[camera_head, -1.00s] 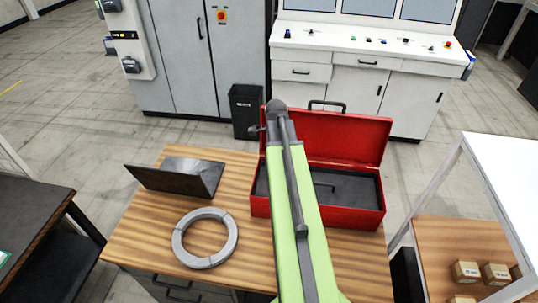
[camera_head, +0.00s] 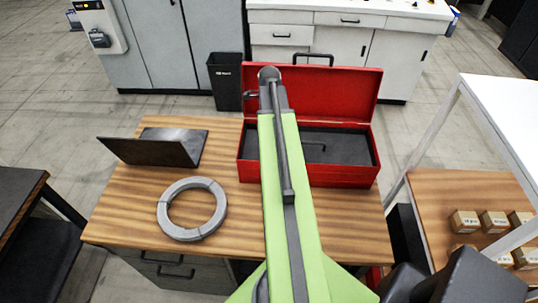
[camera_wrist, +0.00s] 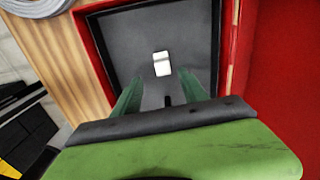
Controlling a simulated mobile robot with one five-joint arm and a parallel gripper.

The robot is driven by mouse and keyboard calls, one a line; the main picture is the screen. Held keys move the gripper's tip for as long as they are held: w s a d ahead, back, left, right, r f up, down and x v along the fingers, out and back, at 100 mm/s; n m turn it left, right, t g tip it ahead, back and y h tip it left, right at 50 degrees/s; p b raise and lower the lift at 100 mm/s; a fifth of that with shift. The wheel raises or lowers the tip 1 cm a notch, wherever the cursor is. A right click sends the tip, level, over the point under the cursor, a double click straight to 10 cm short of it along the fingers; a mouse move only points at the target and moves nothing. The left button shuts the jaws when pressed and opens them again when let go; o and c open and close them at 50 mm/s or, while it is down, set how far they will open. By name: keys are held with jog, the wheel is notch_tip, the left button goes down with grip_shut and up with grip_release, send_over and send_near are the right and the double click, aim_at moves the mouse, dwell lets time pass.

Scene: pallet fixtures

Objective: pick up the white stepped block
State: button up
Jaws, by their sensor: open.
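The white stepped block (camera_wrist: 162,64) lies on the dark floor of the red toolbox in the wrist view. It does not show in the head view, where my arm covers part of the box. My gripper (camera_wrist: 168,88) is open, its two green fingers pointing into the toolbox. The block is beyond the fingertips and between their lines, with nothing held. The red toolbox (camera_head: 330,175) stands open on the wooden table, its lid raised at the back.
A grey ring (camera_head: 165,213) and a dark angled plate (camera_head: 150,152) lie on the table (camera_head: 120,205) left of the toolbox. A black bin (camera_head: 226,80) stands behind the table. Several small cartons (camera_head: 465,221) sit on a shelf at right.

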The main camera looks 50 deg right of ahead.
jog(key=f+b, duration=0.2)
jog(key=f, duration=0.1)
jog(key=f+b, duration=0.3)
jog(key=f, duration=0.1)
jog(key=shift+w+d+b, duration=0.15)
jog(key=shift+w+b, duration=0.05)
jog(key=shift+b, duration=0.15)
jog(key=shift+r, duration=0.2)
grip_shut()
